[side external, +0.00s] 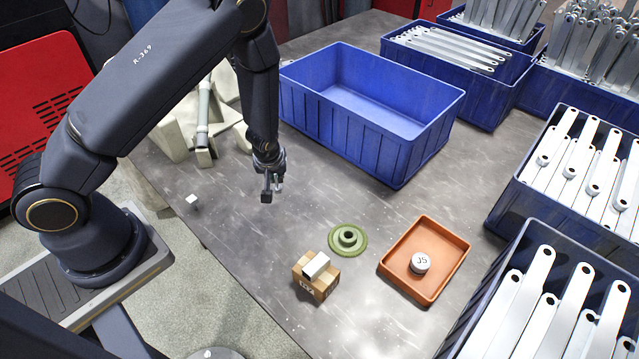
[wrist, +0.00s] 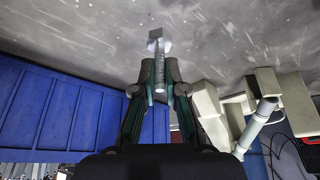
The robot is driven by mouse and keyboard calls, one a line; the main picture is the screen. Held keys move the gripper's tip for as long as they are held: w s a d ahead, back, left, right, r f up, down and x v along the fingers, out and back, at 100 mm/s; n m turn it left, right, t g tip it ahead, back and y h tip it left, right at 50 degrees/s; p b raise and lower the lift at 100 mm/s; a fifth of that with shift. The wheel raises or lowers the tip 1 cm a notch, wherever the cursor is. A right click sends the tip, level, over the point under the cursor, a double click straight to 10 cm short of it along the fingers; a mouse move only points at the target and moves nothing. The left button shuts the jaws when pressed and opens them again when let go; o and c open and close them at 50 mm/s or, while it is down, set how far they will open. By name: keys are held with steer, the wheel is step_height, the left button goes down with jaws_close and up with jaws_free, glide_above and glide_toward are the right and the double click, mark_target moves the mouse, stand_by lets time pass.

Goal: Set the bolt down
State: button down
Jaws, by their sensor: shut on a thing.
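The bolt (wrist: 158,62) shows in the wrist view as a grey metal piece with a wider head at the top of the picture and a narrower shank between my fingers. My gripper (wrist: 158,88) is shut on the shank. In the side view, my gripper (side external: 271,188) hangs fingers down above the grey table, in front of the empty blue bin's left part. The bolt is too small there to make out clearly. Its height above the table is hard to judge.
An empty blue bin (side external: 385,139) stands behind. A green flanged disc (side external: 335,246), a cardboard box (side external: 322,288) with a pale block on top, and an orange tray (side external: 455,240) holding a white round piece (side external: 420,262) are in front. Bracket-filled crates line the right.

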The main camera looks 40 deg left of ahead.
steer(key=shift+f, duration=2.75)
steer(key=shift+f, duration=0.1)
steer(key=c, duration=1.2)
jaws_free()
steer(key=v, duration=1.2)
step_height(320, 180, up, 17)
steer(key=m+h, duration=0.3)
steer(key=h, duration=0.1)
glide_above(277, 188)
steer(key=s+d, duration=0.6)
steer(key=d, duration=0.1)
steer(key=s+r+m, duration=0.2)
steer(key=s+r, duration=0.2)
steer(key=s+r+m+t, duration=0.1)
steer(key=s+r+m, duration=0.1)
steer(key=s+r, duration=0.2)
steer(key=s+a+r+m+t, duration=0.1)
steer(key=s+r+m, duration=0.1)
steer(key=s+r, duration=0.2)
steer(key=shift+s+r+y, duration=0.3)
steer(key=shift+r+y, duration=0.1)
